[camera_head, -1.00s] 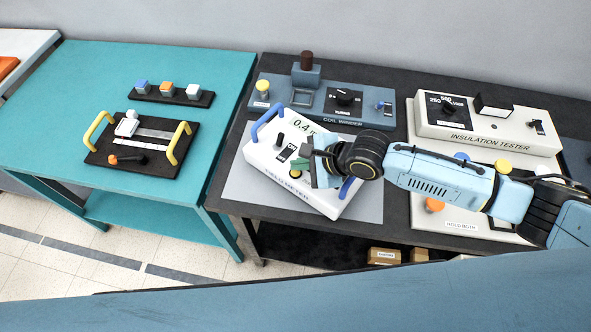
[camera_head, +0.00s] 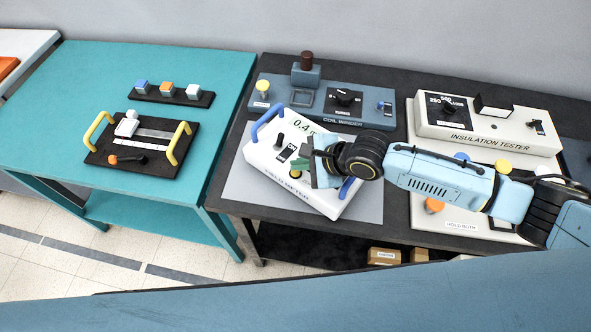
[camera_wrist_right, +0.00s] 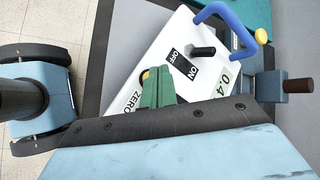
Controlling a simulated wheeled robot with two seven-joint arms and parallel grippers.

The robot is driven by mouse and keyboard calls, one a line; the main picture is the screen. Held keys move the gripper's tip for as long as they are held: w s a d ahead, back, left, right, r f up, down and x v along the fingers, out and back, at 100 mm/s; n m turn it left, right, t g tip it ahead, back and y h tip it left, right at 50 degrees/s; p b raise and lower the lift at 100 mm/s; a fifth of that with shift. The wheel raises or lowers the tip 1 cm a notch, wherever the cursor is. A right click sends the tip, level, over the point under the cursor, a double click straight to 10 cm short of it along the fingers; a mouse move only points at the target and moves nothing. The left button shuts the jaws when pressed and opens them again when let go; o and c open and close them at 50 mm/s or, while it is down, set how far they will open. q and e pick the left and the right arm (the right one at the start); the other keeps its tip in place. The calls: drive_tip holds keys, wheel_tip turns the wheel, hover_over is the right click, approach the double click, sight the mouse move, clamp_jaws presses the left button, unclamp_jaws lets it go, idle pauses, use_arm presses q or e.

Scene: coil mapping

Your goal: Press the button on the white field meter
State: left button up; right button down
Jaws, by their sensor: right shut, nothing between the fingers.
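The white field meter (camera_head: 272,165) sits tilted in the picture on a grey mat, with a blue handle at each end. It also shows in the right wrist view (camera_wrist_right: 160,50), with a black knob, an ON/OFF switch and the word ZERO. A yellow button (camera_head: 295,174) is on its top; it also shows in the right wrist view (camera_wrist_right: 145,75), partly hidden by my fingers. My right gripper (camera_head: 300,164) is shut and empty, its green fingertips (camera_wrist_right: 158,82) right at the button. I cannot tell whether they touch it. My left gripper is not in view.
A blue-grey coil winder (camera_head: 325,104) stands behind the meter. An insulation tester (camera_head: 485,128) stands at the right, with another white panel (camera_head: 465,216) below it, partly behind my right arm. The teal table (camera_head: 85,75) at the left carries a black fixture with yellow handles (camera_head: 180,143).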

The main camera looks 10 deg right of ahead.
sight(300, 176)
drive_tip(key=shift+f, duration=0.15)
idle(0.3)
drive_tip(key=shift+f, duration=0.25)
drive_tip(key=shift+f, duration=0.45)
idle(0.8)
drive_tip(key=shift+r+p, duration=0.8)
drive_tip(key=shift+p, duration=0.5)
wheel_tip(300, 176, up, 5)
drive_tip(key=p, duration=0.6)
